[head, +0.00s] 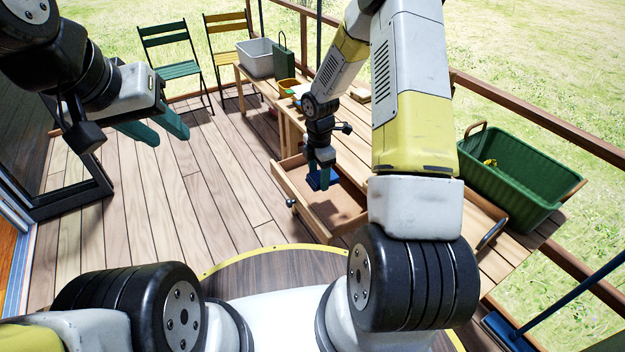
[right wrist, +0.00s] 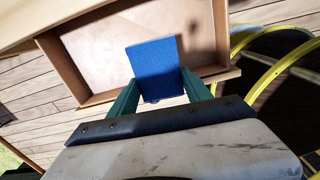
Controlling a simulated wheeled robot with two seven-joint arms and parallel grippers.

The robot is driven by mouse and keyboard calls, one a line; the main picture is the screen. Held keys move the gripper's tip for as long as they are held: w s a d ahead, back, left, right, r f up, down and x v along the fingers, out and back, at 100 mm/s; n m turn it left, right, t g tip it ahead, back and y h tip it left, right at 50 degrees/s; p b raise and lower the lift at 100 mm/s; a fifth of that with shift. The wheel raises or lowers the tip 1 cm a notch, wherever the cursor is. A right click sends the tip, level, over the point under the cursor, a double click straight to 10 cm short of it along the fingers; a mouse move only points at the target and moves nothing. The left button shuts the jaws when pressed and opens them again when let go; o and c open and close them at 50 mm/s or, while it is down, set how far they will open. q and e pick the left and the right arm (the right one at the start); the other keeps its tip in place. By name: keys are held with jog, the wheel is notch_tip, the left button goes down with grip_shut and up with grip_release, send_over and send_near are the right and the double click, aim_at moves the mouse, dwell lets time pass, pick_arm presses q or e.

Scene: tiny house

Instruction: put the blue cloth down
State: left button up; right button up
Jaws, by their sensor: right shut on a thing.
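The blue cloth (right wrist: 155,68) is a flat blue square between the fingers of my right gripper (right wrist: 160,95) in the right wrist view. In the head view the cloth (head: 314,183) shows as a small blue patch at the tips of my right gripper (head: 319,170). The gripper is shut on it, over the open wooden drawer (head: 335,210). I cannot tell whether the cloth touches the drawer's floor. The drawer also shows in the right wrist view (right wrist: 85,98), with no other thing visible inside. My left gripper (head: 160,134) is open and empty above the deck at left.
A green basket (head: 520,180) stands on the wooden table at right. Two folding chairs (head: 168,65) are at the back. The deck (head: 170,220) at left is clear.

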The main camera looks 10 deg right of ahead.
aim_at(319, 205)
jog(key=shift+f+n, duration=0.3)
jog(key=shift+f, duration=0.1)
notch_tip(319, 205, down, 9)
jog(key=shift+f, duration=0.2)
jog(key=o, duration=1.6)
jog(key=shift+f, duration=0.1)
